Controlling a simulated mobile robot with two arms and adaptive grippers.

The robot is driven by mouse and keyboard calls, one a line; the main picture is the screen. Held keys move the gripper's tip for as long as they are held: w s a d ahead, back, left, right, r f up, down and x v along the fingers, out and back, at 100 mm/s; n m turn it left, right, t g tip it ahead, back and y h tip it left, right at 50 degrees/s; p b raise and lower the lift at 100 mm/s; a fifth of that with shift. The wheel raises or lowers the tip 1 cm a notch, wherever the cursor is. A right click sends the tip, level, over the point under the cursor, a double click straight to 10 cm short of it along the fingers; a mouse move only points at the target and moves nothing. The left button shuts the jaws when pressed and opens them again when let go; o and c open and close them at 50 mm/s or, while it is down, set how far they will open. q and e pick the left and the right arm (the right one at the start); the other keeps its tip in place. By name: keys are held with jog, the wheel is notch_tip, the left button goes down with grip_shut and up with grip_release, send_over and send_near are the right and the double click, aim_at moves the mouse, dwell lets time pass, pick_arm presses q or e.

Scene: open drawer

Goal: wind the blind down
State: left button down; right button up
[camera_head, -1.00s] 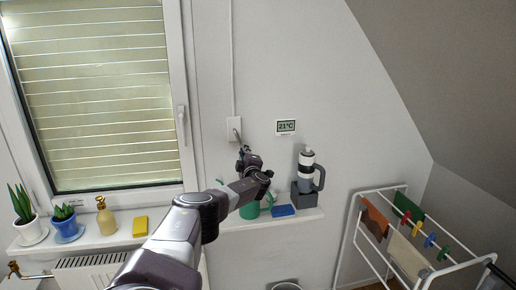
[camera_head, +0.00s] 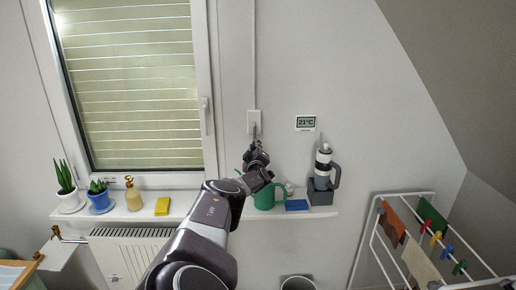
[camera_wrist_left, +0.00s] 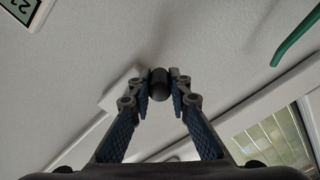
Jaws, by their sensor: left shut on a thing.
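The blind (camera_head: 130,95) shows as pale horizontal slats over the window pane, with thin bright lines between them; they reach close to the bottom of the pane. The winder box (camera_head: 254,121) is a small white box on the wall right of the window, under a thin vertical strip. My left gripper (camera_head: 255,148) is just below this box. In the left wrist view its two fingers are shut on the dark crank knob (camera_wrist_left: 160,83), with the white box behind. The crank arm is mostly hidden by the gripper. My right gripper is not in view.
Below my left gripper, the sill holds a green watering can (camera_head: 265,198), a blue block (camera_head: 297,205) and a grey bottle on a stand (camera_head: 322,175). A thermometer display (camera_head: 305,123) hangs right of the box. A drying rack (camera_head: 400,198) stands right.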

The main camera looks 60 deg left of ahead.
aim_at(255, 125)
pick_arm(q)
jog(key=c, duration=2)
grip_release()
jog(key=shift+w+d+f, duration=0.15)
jog(key=shift+d+f, duration=0.05)
jog(key=shift+f, duration=0.15)
jog(key=shift+o, duration=1)
jog(key=shift+a+r, duration=0.15)
jog(key=shift+r, duration=0.05)
jog(key=shift+w+r, duration=0.25)
jog(key=shift+r, duration=0.75)
jog(key=shift+s+a+r, duration=0.2)
jog(key=shift+s+r, duration=0.1)
jog(key=shift+s, duration=0.05)
jog(key=shift+d+r, duration=0.25)
jog(key=shift+r, duration=1.05)
jog(key=shift+w+r, duration=0.15)
jog(key=shift+r, duration=2.1)
